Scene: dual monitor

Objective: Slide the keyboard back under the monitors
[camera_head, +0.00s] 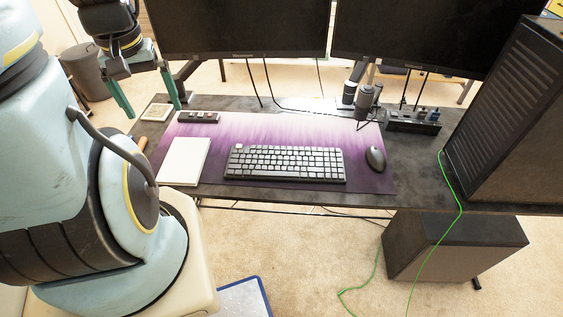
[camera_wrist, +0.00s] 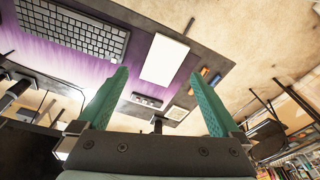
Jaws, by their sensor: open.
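The grey keyboard (camera_head: 286,164) lies flat on the purple desk mat (camera_head: 215,127), near the desk's front edge. It also shows upside down at the upper left of the wrist view (camera_wrist: 75,27). Two dark monitors stand at the back, the left monitor (camera_head: 240,28) and the right monitor (camera_head: 425,30); their lower edges are above the mat's far side. My gripper (camera_head: 153,108) has two green fingers spread apart, above the desk's left end. In the wrist view my gripper (camera_wrist: 162,100) is open and empty, apart from the keyboard.
A white notebook (camera_head: 185,161) lies left of the keyboard, and a mouse (camera_head: 375,159) lies right. A remote (camera_head: 198,117) and a coaster (camera_head: 157,112) are at the back left. A black computer tower (camera_head: 515,115) stands right. The mat between keyboard and monitors is clear.

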